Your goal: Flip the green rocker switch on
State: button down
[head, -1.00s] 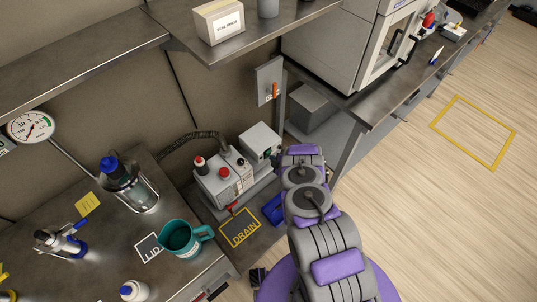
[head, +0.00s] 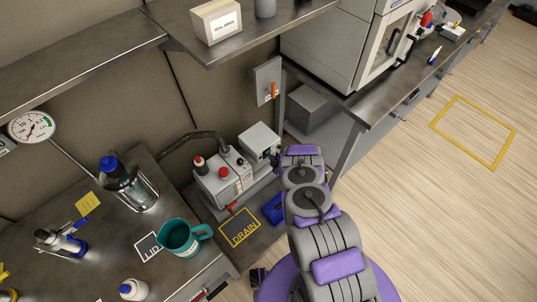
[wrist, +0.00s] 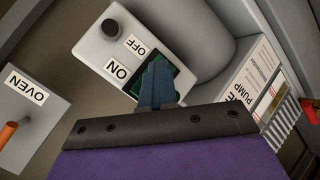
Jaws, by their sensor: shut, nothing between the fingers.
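The green rocker switch (wrist: 183,79) sits in a dark frame on a light grey box, beside ON and OFF labels, in the wrist view. My gripper (wrist: 158,66) is shut and empty. Its fingertips overlap the rocker and hide much of it, near the ON label (wrist: 117,69). I cannot tell if they touch it or which way the rocker is tilted. In the head view the grey switch box (head: 259,138) stands behind the pump, its switch face partly seen; my arm hides the gripper there.
The pump (head: 222,180) with red knobs stands close beside the box. An OVEN panel (head: 267,80) with an orange lever is on the wall above. A teal jug (head: 180,237) and a bottle (head: 126,182) stand on the left bench. The floor at right is clear.

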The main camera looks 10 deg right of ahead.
aim_at(269, 153)
jog(key=shift+w+a+r+t, duration=0.2)
jog(key=shift+w+a+r, duration=0.15)
jog(key=shift+w+r, duration=0.25)
jog(key=shift+w+a+r+t, duration=0.2)
jog(key=shift+w+a+r, duration=0.15)
jog(key=shift+w+r, duration=0.2)
jog(key=shift+s, duration=0.3)
jog(key=s+d+f, duration=0.3)
jog(key=s+d, duration=0.1)
jog(key=s, duration=0.1)
jog(key=shift+s+g, duration=0.25)
jog(key=shift+g, duration=0.05)
jog(key=shift+a, duration=0.2)
